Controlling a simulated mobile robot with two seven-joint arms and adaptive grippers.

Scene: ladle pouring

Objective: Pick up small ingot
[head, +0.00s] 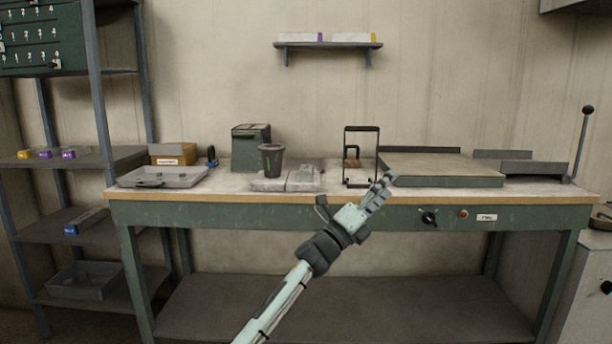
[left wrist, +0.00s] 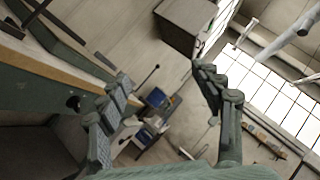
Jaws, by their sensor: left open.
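I cannot tell for sure which thing is the small ingot. A shallow grey tray (head: 190,182) on the workbench holds small pieces too tiny to make out. My left gripper (head: 382,190) is raised in front of the bench's front edge, right of its middle, and is open and empty. In the left wrist view its two fingers (left wrist: 165,100) stand wide apart with nothing between them. My right gripper is not in view.
The green workbench (head: 330,214) holds a dark cup (head: 271,160) with a green mark, a grey-green box (head: 250,147), grey blocks (head: 304,178), a wire frame (head: 347,150) and a broad flat plate (head: 440,168). A wall shelf (head: 328,45) carries bars with purple and yellow marks.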

